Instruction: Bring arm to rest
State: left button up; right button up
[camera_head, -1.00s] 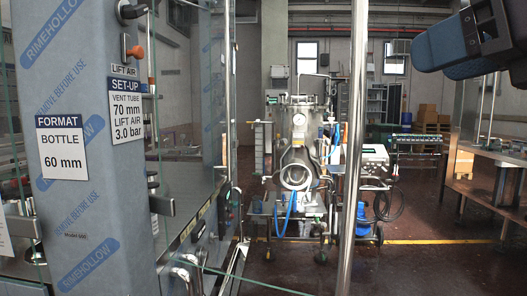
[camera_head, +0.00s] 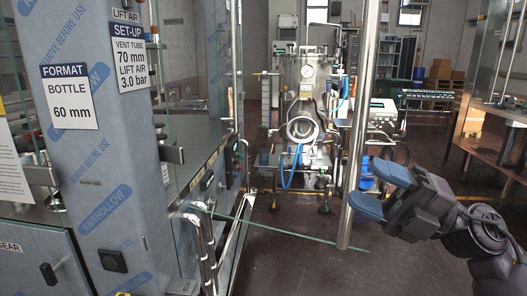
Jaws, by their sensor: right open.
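My right gripper (camera_head: 378,190) comes in from the lower right. Its two blue fingertips point left and stand apart, with nothing between them. It hangs in the air in front of the floor, and its fingertips show close to the lower end of a shiny upright pole (camera_head: 358,125). I cannot tell whether they touch it. My left gripper is not in view.
A film-wrapped machine column (camera_head: 105,170) with FORMAT and SET-UP signs fills the left, with glass panels and metal handles (camera_head: 205,235). A steel vessel on a wheeled frame (camera_head: 303,100) stands behind. A metal bench (camera_head: 505,115) is at right. Dark floor (camera_head: 300,255) lies clear in front.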

jog(key=d+f+m+t+h, duration=0.4)
jog(key=f+m+t+h, duration=0.1)
jog(key=f+m, duration=0.4)
jog(key=d+f+m+t+h, duration=0.3)
jog(key=f+m+t+h, duration=0.25)
jog(key=f+m, duration=0.3)
jog(key=d+f+m+t+h, duration=0.4)
jog(key=f+m+h, duration=0.2)
jog(key=f+m, duration=0.35)
jog(key=s+f+m+g+h, duration=0.2)
jog(key=s+f+m+g, duration=0.1)
jog(key=s+f, duration=0.5)
jog(key=s+f+m+g+h, duration=0.3)
jog(key=s+f, duration=0.5)
jog(key=f, duration=0.7)
jog(key=shift+s+d+f+m+g, duration=0.2)
jog(key=shift+s+d+m+g, duration=0.3)
jog(key=shift+g, duration=0.75)
jog(key=shift+w+a, duration=0.1)
jog(key=shift+w, duration=0.1)
